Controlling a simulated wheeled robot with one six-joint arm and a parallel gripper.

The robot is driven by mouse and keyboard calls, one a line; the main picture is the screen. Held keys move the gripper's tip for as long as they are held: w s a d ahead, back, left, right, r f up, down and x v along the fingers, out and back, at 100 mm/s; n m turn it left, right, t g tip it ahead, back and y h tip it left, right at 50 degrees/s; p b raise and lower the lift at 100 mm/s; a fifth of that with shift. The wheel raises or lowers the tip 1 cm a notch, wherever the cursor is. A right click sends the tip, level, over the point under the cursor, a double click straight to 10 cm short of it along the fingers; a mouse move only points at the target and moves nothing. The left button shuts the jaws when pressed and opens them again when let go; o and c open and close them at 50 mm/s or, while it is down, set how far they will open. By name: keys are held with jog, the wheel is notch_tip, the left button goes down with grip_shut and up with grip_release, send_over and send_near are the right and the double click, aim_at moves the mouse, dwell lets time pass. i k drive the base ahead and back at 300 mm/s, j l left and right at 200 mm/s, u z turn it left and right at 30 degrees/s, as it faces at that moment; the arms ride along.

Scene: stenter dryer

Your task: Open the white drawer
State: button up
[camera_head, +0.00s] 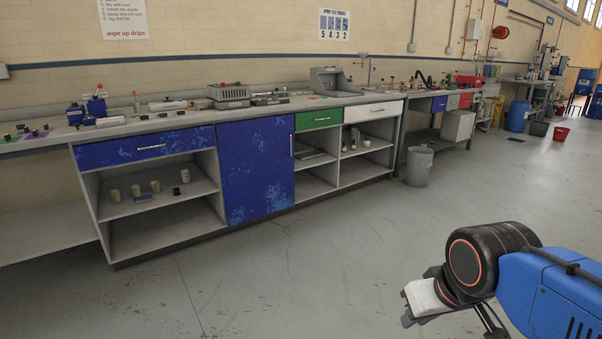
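The white drawer (372,112) is at the right end of the long workbench, just under the worktop. Its front looks flush with the bench, and a small handle shows on it. The green drawer (319,118) is directly to its left, and open shelves lie below both. My gripper (424,300) is at the lower right, in the near foreground, far from the drawer and over the floor. A pale block-like part and dark pieces show at its end. Its fingers are not clear enough to tell if they are apart.
A blue drawer (145,147) and a tall blue door (257,170) are further left on the bench. A grey bin (418,167) stands on the floor right of the bench end. The floor (320,240) between me and the bench is clear.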

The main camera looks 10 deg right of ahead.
aim_at(351, 114)
jog(key=i+l+z, duration=0.4)
jog(key=i, duration=0.6)
jog(key=i+z, duration=0.35)
jog(key=i, duration=0.65)
jog(key=i+u, duration=0.1)
jog(key=i, duration=0.45)
jog(key=i+l+u, duration=0.1)
jog(key=i, duration=0.4)
jog(key=i+l, duration=0.15)
jog(key=i, duration=0.4)
jog(key=i+l+u, duration=0.15)
jog(key=i, duration=0.4)
